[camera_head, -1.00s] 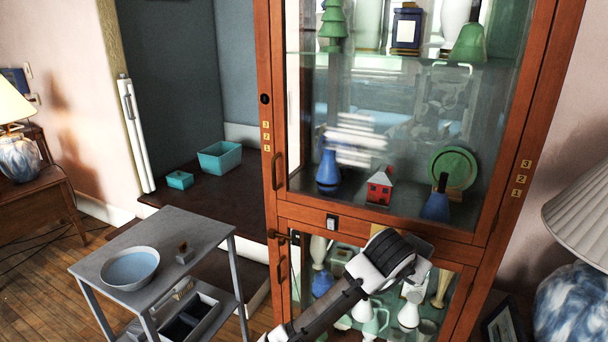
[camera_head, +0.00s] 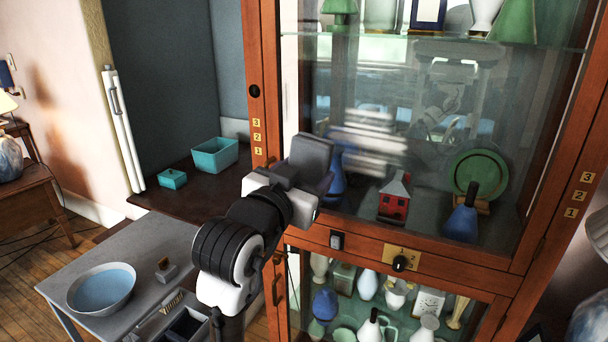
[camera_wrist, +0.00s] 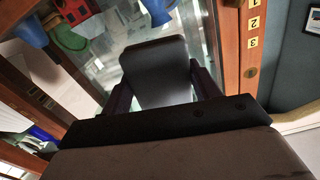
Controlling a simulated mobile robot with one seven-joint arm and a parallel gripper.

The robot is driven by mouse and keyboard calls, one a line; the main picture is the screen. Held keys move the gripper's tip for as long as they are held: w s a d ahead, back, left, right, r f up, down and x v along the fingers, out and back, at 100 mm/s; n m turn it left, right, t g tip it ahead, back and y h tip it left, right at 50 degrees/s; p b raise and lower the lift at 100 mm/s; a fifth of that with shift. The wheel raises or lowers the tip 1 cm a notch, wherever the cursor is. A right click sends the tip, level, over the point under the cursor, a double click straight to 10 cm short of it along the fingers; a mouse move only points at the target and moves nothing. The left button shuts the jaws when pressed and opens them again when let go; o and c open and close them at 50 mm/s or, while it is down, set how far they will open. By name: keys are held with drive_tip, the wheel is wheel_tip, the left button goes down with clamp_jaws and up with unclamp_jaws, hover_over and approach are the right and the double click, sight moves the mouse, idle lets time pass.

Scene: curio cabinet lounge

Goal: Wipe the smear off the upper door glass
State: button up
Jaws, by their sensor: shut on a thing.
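The smear (camera_head: 376,148) is a patch of whitish horizontal streaks on the upper door glass (camera_head: 420,110), left of the middle. My gripper (camera_head: 296,184) is at the lower left of the upper door and is shut on a dark grey block-like pad (camera_head: 311,158). The pad is left of the smear and a little below it in the picture; whether it touches the glass cannot be told. In the wrist view, the pad (camera_wrist: 155,72) sits between the two dark fingers of my gripper (camera_wrist: 163,92), with the glass behind it.
Behind the glass stand a red house (camera_head: 394,198), a blue vase (camera_head: 461,218) and a green plate (camera_head: 479,174). A grey cart (camera_head: 130,245) with a bowl (camera_head: 102,287) stands left. The wooden door frame (camera_head: 263,75) borders the glass.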

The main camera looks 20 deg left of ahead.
drive_tip(key=shift+w+d, duration=0.15)
drive_tip(key=shift+w, duration=2.4)
drive_tip(key=shift+w, duration=0.95)
drive_tip(key=shift+d, duration=0.15)
